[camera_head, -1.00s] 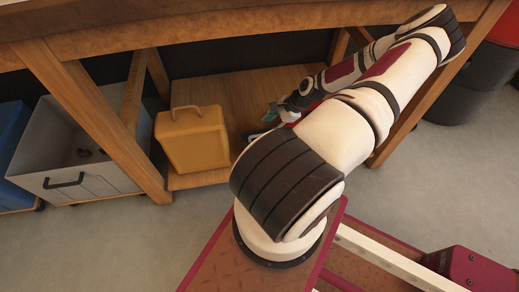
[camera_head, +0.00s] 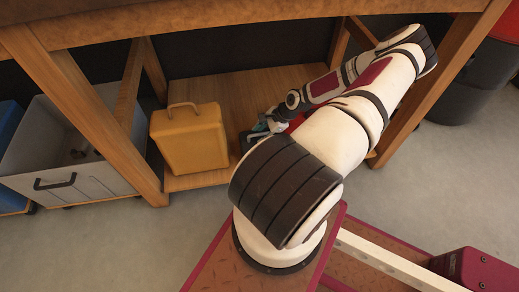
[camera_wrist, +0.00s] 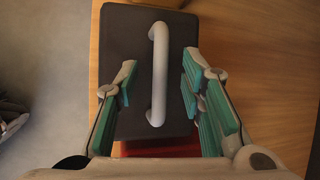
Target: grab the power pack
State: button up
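In the wrist view, a dark box with a pale bar handle (camera_wrist: 158,75) on its top (camera_wrist: 138,30) lies under my gripper (camera_wrist: 159,82); it appears to be the power pack. Its lower end shows red. My gripper is open, its teal-padded fingers on either side of the handle with gaps to it. In the head view, my gripper (camera_head: 264,126) is low over the wooden shelf. The box is mostly hidden there by my arm; a dark bit (camera_head: 246,141) shows beside the gripper.
A yellow box with a handle (camera_head: 190,140) stands on the shelf (camera_head: 235,92) just left of my gripper. Wooden legs (camera_head: 88,115) and the bench top (camera_head: 200,25) frame the space. A grey bin (camera_head: 65,185) stands on the floor at left.

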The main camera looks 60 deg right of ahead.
grip_shut()
